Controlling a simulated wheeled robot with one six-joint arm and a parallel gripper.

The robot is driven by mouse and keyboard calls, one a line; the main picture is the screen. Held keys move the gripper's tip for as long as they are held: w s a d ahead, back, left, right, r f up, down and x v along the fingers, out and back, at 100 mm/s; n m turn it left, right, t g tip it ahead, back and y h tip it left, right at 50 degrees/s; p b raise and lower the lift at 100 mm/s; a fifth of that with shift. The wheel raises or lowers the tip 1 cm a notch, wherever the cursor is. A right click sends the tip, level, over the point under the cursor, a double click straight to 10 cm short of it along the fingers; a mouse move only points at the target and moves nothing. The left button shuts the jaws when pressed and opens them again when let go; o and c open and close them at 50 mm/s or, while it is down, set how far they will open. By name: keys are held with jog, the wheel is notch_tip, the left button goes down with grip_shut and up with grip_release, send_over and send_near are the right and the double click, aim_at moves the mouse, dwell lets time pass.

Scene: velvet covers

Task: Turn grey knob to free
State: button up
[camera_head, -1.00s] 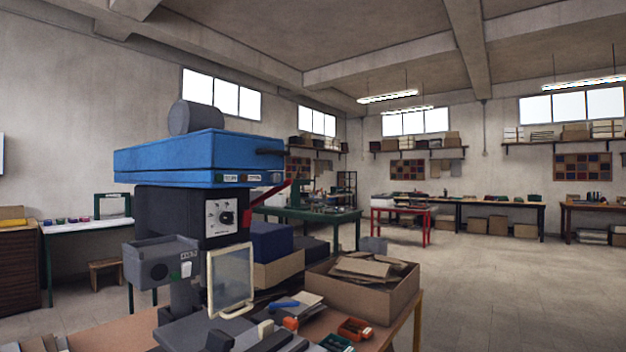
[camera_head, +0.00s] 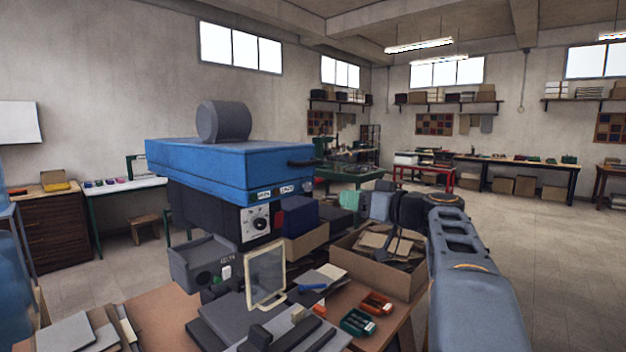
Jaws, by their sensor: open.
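The blue-topped machine (camera_head: 225,165) stands on the workbench left of the middle. On its dark front is a white dial plate with a small grey knob (camera_head: 260,223) at its centre; the setting it points to is too small to read. A grey box (camera_head: 200,262) on the machine's lower left has a dark round part and a light green button. My arm comes in from the right, and my gripper (camera_head: 350,201), with pale green at its end, is to the right of the knob and apart from it. It is open; its fingers are small and hard to make out.
A framed clear guard (camera_head: 265,273) stands below the dial. A dark blue block (camera_head: 299,216) lies right of the knob, between it and my gripper. An open cardboard box (camera_head: 378,274) sits below my arm. Orange and green small trays (camera_head: 357,322) lie at the bench front.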

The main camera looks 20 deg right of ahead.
aim_at(310, 188)
jog(key=p+x, duration=0.4)
jog(key=x, duration=0.9)
jog(key=shift+a+r, duration=0.1)
jog(key=c, duration=0.9)
